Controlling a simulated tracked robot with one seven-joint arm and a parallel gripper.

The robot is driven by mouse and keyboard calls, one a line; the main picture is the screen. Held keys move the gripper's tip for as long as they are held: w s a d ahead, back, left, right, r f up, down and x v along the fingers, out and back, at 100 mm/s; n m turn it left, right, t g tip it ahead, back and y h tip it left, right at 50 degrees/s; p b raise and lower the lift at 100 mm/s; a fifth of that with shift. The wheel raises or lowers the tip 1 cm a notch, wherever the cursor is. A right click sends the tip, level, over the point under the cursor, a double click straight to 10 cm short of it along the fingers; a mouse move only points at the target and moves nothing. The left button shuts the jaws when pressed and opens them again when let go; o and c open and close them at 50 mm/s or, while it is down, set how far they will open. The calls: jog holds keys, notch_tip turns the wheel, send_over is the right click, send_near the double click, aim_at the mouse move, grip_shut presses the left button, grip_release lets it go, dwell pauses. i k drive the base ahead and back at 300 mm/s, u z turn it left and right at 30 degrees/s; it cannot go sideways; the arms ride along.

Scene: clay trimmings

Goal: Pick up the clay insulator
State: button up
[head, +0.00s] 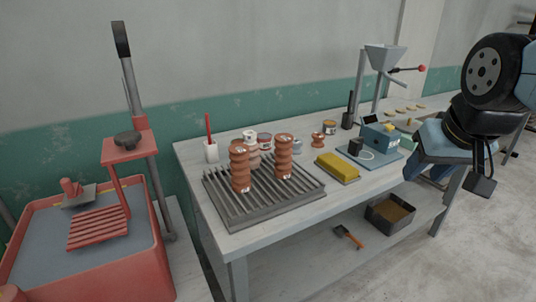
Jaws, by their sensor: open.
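Two ribbed terracotta clay insulators stand upright on a grey slatted rack (262,213) on the workbench. The left insulator (240,170) is nearer to me, and the right insulator (283,158) stands a short way from it. A smaller terracotta piece (318,140) stands on the bench behind, to the right of the rack. My gripper (480,172) hangs at the right edge of the view, well to the right of the insulators and apart from them. It is open, and nothing shows between its fingers.
A yellow block (337,166) lies right of the rack. Several small jars and a white pot with a red-handled tool (211,150) stand behind it. A blue device (379,137) and a funnel stand (384,60) are farther right. A red press (95,240) stands left of the bench.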

aim_at(250, 136)
jog(key=u, duration=0.2)
jog(key=i, duration=0.9)
jog(key=z, duration=0.1)
